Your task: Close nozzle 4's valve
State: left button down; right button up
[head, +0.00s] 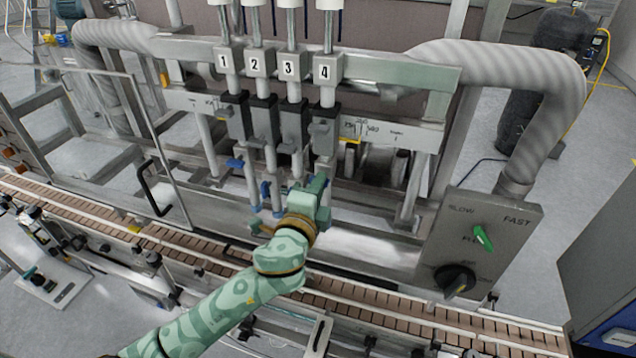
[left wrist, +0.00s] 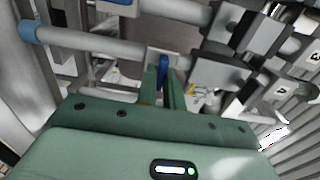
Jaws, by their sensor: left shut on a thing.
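The nozzle labelled 4 (head: 324,72) is the rightmost of the numbered nozzles on the filler. My left gripper (head: 312,188) is at its lower tube, below the grey block (head: 324,130). In the left wrist view, my left gripper (left wrist: 164,92) has its two green fingers shut on a blue valve handle (left wrist: 162,68). The handle stands up between the fingers, beside the tube (left wrist: 95,42) and its grey block. In the head view the gripper hides this handle. My right gripper is not in view.
Blue handles of the neighbouring nozzles (head: 235,163) are close on the left. A conveyor (head: 400,313) with a rail runs in front, under my left arm. A control box (head: 478,240) with a green switch and black knob stands at the right. A clear-panelled door frame (head: 150,150) is at the left.

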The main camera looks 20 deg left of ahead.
pick_arm(q)
jog(key=shift+f, duration=0.1)
dwell(0.3)
jog(key=c, duration=1.5)
grip_release()
jog(key=s+b, duration=0.1)
jog(key=s, duration=0.4)
jog(key=s+b, duration=0.1)
jog(key=s, duration=0.5)
jog(key=s+b, duration=0.2)
jog(key=s, duration=0.3)
jog(key=shift+s+a, duration=0.15)
jog(key=shift+a, duration=0.1)
